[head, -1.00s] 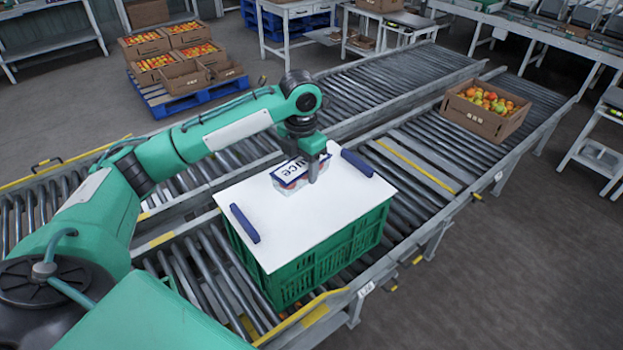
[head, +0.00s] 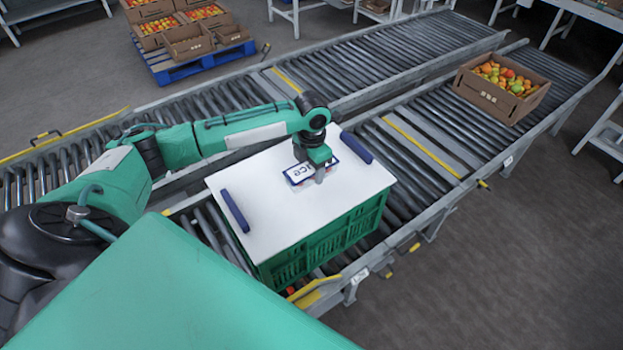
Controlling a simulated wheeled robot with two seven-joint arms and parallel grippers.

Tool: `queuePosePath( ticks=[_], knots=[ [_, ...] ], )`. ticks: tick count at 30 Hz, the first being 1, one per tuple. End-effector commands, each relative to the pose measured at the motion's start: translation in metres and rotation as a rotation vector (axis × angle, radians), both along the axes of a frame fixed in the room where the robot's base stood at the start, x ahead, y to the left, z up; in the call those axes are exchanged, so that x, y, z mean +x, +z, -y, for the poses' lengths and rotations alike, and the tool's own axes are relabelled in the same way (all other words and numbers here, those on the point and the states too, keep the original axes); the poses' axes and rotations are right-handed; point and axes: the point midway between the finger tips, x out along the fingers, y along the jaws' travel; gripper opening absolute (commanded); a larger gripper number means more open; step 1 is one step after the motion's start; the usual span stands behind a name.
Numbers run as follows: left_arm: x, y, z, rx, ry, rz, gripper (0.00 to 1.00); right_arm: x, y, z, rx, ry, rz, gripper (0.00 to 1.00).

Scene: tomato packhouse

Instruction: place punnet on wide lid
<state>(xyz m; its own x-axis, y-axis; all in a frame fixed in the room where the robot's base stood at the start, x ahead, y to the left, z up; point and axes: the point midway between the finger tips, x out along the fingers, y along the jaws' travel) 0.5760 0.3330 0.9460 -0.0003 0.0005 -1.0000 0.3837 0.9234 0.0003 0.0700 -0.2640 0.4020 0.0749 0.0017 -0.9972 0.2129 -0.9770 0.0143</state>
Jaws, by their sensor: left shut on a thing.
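The wide lid (head: 270,212) is a white board with a dark blue handle at its left and right ends. It lies on top of a green slatted crate (head: 330,240) on the near conveyor. My left gripper (head: 320,174) points down over the far middle of the lid, between the handles. It is shut on the punnet (head: 300,174), a small pack with a white, blue-edged label. The gripper hides part of the punnet. The punnet is at or just above the lid; I cannot tell whether it touches. My right gripper is not in view.
A cardboard box of mixed-colour tomatoes (head: 490,101) stands farther along the near roller conveyor (head: 440,128). A second conveyor (head: 380,62) runs behind it. Several cardboard boxes sit on a blue pallet (head: 200,66) at the back left. Much of the lid's surface is bare.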

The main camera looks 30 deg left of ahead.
Motion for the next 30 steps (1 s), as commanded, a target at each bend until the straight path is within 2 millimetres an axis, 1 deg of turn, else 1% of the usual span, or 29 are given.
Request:
queuePosePath(
  ticks=[1, 3, 6, 10, 16, 19, 27, 28, 30],
  knots=[
    [-0.001, -0.007, 0.0, -0.001, 0.0, -0.004, 0.29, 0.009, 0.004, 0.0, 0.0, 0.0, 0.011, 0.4],
    [0.0, -0.015, 0.0, -0.001, 0.001, 0.0, 0.29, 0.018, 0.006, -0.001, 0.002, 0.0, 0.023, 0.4],
    [0.0, -0.021, 0.001, -0.001, 0.001, 0.001, 0.29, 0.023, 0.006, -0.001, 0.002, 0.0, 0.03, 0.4],
    [-0.001, -0.032, 0.0, -0.001, 0.001, -0.003, 0.29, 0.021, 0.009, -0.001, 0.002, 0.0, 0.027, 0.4],
    [-0.001, -0.061, 0.001, -0.001, 0.001, -0.001, 0.29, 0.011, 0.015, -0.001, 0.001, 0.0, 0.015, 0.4],
    [0.0, -0.064, 0.0, 0.001, 0.0, 0.001, 0.29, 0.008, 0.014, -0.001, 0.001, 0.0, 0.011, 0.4],
    [0.0, -0.067, 0.0, 0.0, 0.0, 0.001, 0.29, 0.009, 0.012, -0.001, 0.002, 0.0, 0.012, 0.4],
    [0.0, -0.068, 0.0, 0.0, 0.0, 0.0, 0.56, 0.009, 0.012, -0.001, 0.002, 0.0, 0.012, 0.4],
    [0.0, -0.067, 0.0, 0.0, 0.0, 0.001, 0.7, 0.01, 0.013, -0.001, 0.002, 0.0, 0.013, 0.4]
  ],
)
